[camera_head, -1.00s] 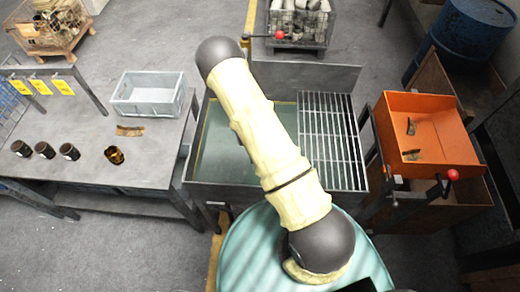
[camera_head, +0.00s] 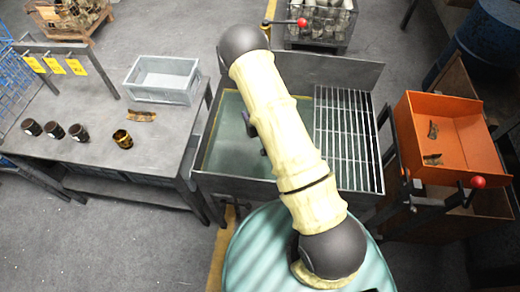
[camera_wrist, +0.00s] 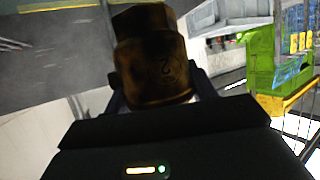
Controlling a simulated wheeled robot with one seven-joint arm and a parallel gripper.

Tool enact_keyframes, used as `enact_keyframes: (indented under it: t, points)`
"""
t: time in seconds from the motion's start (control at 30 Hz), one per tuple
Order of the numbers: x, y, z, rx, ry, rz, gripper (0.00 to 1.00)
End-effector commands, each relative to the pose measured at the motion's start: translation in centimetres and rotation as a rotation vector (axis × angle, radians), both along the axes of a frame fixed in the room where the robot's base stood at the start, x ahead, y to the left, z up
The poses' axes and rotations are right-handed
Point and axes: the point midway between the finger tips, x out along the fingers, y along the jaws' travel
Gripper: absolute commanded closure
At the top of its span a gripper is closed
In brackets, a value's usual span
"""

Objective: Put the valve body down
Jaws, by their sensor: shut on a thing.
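The valve body (camera_wrist: 155,65), a dark brown-bronze piece with a round raised mark on its side, shows close up in the wrist view. My gripper (camera_wrist: 158,92) is shut on it, with the dark fingers on either side. In the head view my arm hides the valve body and most of the gripper; only small dark parts show beside the arm over the basin. No surface shows touching the valve body. A grey table (camera_head: 100,105) is at the left, with a short amber-brown hollow part (camera_head: 122,139) on it.
Several dark cylinders (camera_head: 54,130), a curved brown piece (camera_head: 141,116) and a grey bin (camera_head: 162,80) stand on the table. The basin (camera_head: 230,185) with a grate (camera_head: 343,140) lies in the middle. An orange tray (camera_head: 445,165) is at right. The table's front middle is bare.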

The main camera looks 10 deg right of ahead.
Motion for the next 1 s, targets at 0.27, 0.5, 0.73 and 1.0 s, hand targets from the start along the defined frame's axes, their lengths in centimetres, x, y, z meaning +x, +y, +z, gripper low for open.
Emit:
enact_keyframes:
  t: [0.27,0.5,0.73,1.0]
  points:
    - [1.7,4.3,-4.2,0.0,-0.008,0.215,0.79]
    - [2.1,7.4,-6.5,0.0,-0.008,0.407,0.79]
    - [1.9,9.7,-8.8,-0.001,-0.008,0.59,0.79]
    - [0.9,11.5,-11.6,-0.002,-0.007,0.802,0.79]
